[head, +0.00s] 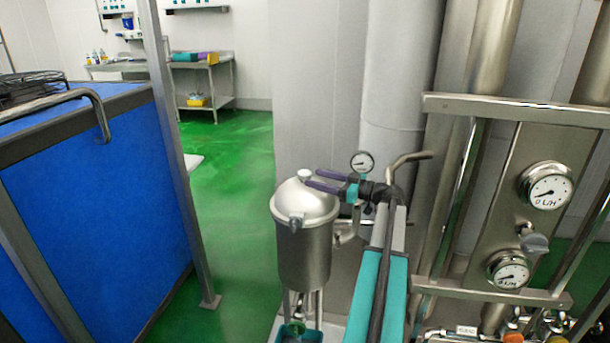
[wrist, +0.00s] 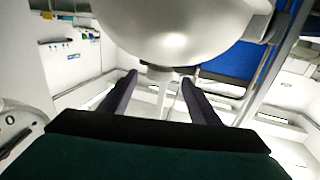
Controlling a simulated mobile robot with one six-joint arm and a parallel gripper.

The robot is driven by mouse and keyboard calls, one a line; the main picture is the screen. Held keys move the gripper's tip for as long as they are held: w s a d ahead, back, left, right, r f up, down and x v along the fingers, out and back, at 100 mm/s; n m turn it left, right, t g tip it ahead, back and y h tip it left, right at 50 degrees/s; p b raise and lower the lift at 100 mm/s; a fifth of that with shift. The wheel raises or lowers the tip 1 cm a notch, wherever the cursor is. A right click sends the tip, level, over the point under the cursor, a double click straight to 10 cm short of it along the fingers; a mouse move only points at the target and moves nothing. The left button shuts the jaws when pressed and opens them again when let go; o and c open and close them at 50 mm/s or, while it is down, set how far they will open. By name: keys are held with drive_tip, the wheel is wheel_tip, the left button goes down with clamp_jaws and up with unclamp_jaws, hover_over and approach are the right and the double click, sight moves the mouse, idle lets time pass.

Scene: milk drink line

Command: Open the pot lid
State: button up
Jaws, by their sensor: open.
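The pot (head: 304,257) is a steel cylinder standing upright in the middle of the head view. Its domed steel lid (head: 292,203) sits on top, closed, with a small pale knob (head: 304,175) and a clamp at the front rim. My gripper (head: 311,179) is open, its two dark purple fingers reaching in from the right at the top of the lid, with the tips close to the knob. In the wrist view the lid (wrist: 185,30) fills the top, just beyond the spread fingers of my gripper (wrist: 158,79). I cannot tell whether the knob lies between the tips.
A pressure gauge (head: 362,163) and a bent pipe (head: 408,158) stand close behind and right of the pot. A steel panel with dials (head: 547,187) is at the right. A blue-sided unit (head: 95,205) stands at the left. Green floor (head: 235,185) is clear between.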

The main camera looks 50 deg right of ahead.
sight(304, 175)
drive_tip(key=shift+p+x, duration=0.35)
drive_tip(key=shift+x, duration=2.6)
clamp_jaws()
drive_tip(key=shift+w+d+r+m, duration=0.5)
drive_tip(key=shift+d+r+m, duration=0.1)
drive_tip(key=shift+d+r, duration=0.2)
drive_tip(key=shift+w+d+r+b, duration=0.25)
drive_tip(key=shift+d+b, duration=0.15)
drive_tip(key=shift+b, duration=0.1)
drive_tip(key=shift+w+d+r+b, duration=0.3)
drive_tip(key=shift+d+r+b, duration=0.2)
drive_tip(key=shift+r, duration=0.15)
